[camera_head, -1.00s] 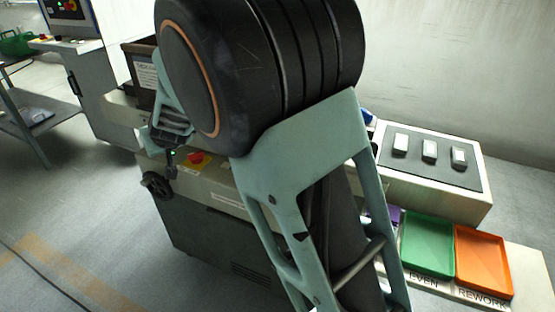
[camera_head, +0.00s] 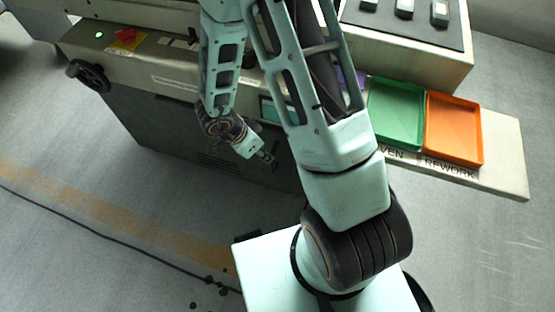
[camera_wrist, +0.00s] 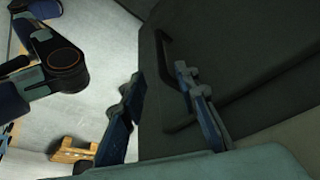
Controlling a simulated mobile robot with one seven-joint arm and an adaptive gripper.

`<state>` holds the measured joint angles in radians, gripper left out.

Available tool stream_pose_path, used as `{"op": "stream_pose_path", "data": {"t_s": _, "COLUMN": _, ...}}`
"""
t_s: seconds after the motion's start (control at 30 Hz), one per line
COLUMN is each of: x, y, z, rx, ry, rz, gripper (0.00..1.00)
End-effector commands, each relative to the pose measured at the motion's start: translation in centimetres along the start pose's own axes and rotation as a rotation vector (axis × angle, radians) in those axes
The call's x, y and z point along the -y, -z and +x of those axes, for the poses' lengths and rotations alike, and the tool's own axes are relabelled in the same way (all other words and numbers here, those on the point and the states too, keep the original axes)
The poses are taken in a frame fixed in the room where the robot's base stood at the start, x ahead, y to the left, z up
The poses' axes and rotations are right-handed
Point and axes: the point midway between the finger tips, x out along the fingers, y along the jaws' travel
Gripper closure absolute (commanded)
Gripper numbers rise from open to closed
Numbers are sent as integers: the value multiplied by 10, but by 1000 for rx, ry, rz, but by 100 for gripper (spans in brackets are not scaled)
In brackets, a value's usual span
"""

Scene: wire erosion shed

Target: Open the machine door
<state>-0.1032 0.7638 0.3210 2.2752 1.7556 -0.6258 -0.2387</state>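The machine (camera_head: 130,60) is a pale cabinet with a dark front, and its door appears to be the dark front panel (camera_head: 170,125). In the wrist view the dark panel (camera_wrist: 250,50) fills the right side and carries a black bar handle (camera_wrist: 164,45). My gripper (camera_head: 268,157) is low in front of the machine. In the wrist view its blue fingers (camera_wrist: 158,75) are spread apart. The left finger is over the floor and the right finger over the panel. The handle runs between them, partly behind the right finger. I cannot tell whether they touch it.
A black handwheel (camera_head: 88,75), a red emergency button (camera_head: 126,35) and a green light (camera_head: 99,35) are on the machine's left end. A green tray (camera_head: 396,112) and an orange tray (camera_head: 454,128) are at right.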

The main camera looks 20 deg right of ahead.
Motion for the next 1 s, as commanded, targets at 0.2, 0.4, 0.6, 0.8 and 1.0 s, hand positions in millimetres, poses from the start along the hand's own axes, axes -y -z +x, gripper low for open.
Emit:
{"op": "stream_pose_path", "data": {"t_s": 0.2, "x": 0, "y": -1, "z": 38, "rx": 0, "ry": -1, "rz": 1, "gripper": 71}}
{"op": "stream_pose_path", "data": {"t_s": 0.4, "x": 0, "y": -2, "z": 75, "rx": 0, "ry": 0, "rz": -1, "gripper": 71}}
{"op": "stream_pose_path", "data": {"t_s": 0.6, "x": 2, "y": 0, "z": 98, "rx": 0, "ry": 3, "rz": -1, "gripper": 71}}
{"op": "stream_pose_path", "data": {"t_s": 0.8, "x": 2, "y": 0, "z": 104, "rx": 0, "ry": 4, "rz": -2, "gripper": 71}}
{"op": "stream_pose_path", "data": {"t_s": 1.0, "x": 2, "y": 1, "z": 104, "rx": 0, "ry": 4, "rz": -2, "gripper": 71}}
